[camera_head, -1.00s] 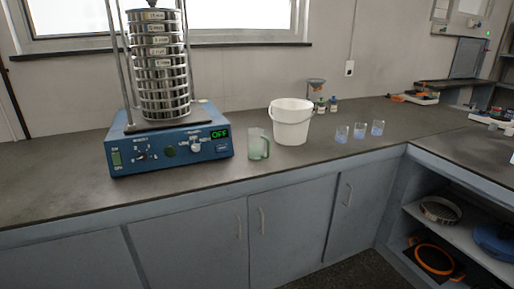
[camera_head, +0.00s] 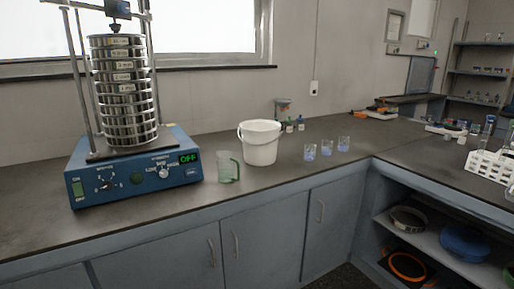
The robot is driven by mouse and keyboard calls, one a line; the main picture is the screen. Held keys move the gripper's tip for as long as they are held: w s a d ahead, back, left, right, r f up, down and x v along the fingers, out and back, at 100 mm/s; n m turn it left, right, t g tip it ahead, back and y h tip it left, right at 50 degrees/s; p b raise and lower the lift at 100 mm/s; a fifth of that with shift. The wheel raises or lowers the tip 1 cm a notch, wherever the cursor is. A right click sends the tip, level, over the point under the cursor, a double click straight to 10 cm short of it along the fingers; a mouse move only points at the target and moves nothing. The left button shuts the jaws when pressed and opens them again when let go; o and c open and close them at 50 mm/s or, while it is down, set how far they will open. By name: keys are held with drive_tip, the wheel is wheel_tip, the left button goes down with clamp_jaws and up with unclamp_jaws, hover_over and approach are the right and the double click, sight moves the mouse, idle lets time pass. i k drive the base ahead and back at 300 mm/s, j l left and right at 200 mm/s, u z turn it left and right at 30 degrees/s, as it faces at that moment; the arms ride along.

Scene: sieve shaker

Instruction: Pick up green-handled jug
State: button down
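The green-handled jug (camera_head: 227,168) is a small clear jug standing upright on the dark worktop. Its green handle is on its right side. It stands between the blue sieve shaker (camera_head: 134,178) on the left and a white bucket (camera_head: 260,144) on the right, apart from the shaker. The jug looks empty, though its inside is hard to make out. My gripper is not in view.
Several glass beakers (camera_head: 326,149) with bluish contents stand right of the bucket. Small bottles (camera_head: 294,126) stand behind it. A white rack (camera_head: 490,165) is at the far right. The worktop (camera_head: 290,174) before the jug and bucket is clear. Cupboards line the front below.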

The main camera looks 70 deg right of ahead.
sight(226, 160)
drive_tip(key=k+l, duration=0.1)
drive_tip(key=l, duration=0.3)
drive_tip(key=k+l, duration=0.15)
drive_tip(key=l, duration=0.25)
drive_tip(key=k+l, duration=0.1)
drive_tip(key=l, duration=0.3)
drive_tip(key=k+l+z, duration=0.1)
drive_tip(key=l, duration=0.3)
drive_tip(key=i+l, duration=0.1)
drive_tip(key=l, duration=0.25)
drive_tip(key=i+l, duration=0.1)
drive_tip(key=l, duration=0.3)
